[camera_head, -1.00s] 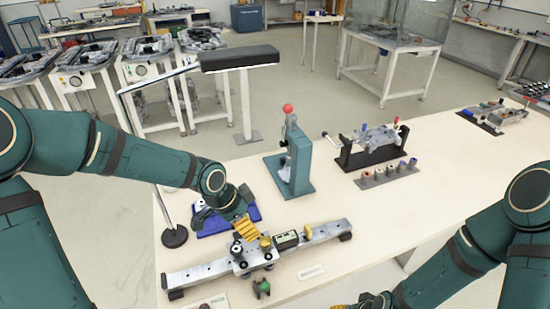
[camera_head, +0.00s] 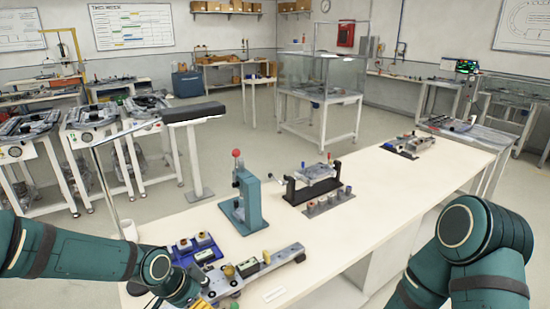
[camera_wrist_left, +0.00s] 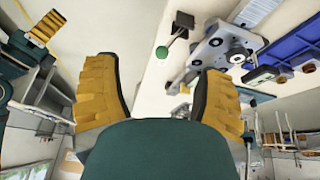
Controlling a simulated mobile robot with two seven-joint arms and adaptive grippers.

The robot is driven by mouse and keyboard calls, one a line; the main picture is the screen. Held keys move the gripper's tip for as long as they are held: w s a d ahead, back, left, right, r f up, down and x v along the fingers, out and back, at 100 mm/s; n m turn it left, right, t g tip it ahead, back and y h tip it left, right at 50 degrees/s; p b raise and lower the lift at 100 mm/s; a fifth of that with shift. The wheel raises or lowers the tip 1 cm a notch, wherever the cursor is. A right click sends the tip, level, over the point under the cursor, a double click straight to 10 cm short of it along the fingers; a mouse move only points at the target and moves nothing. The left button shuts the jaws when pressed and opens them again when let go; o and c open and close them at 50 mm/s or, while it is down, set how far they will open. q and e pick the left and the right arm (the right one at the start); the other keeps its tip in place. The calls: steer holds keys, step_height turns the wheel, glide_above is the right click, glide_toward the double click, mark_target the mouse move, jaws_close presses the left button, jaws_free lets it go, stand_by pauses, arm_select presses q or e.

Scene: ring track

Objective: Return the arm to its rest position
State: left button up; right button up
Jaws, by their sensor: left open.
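My left gripper (camera_wrist_left: 155,85) shows in the left wrist view as two yellow ribbed fingers set wide apart, with nothing between them. In the head view its yellow fingers (camera_head: 201,304) sit at the bottom edge, partly cut off, close to the near end of the grey rail device (camera_head: 285,258). My right arm (camera_head: 470,245) is bent at the lower right of the head view, and its gripper is out of that frame. A yellow ribbed finger of my right gripper (camera_wrist_left: 46,27) shows at the upper left of the wrist view; its opening is unclear.
On the white table (camera_head: 390,200) stand a teal press (camera_head: 243,205) with a red knob, a black-framed fixture (camera_head: 314,180) and a block of several sockets (camera_head: 328,202). A blue tray (camera_head: 207,255) lies behind the rail device. The table's right part is mostly clear.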

arm_select(q)
steer(key=s+d+f+n+h, duration=0.25)
steer(key=d+f+n, duration=0.3)
steer(key=f, duration=0.45)
steer(key=s+d+f+n+y+b, duration=0.1)
steer(key=s+f+n+y, duration=0.1)
steer(key=s+f+n, duration=0.4)
step_height(320, 180, down, 4)
steer(key=shift+s+d+g+y, duration=0.15)
steer(key=shift+s+g+y, duration=0.25)
steer(key=shift+s, duration=0.7)
arm_select(e)
steer(key=shift+w+f, duration=0.1)
steer(key=shift+f, duration=0.75)
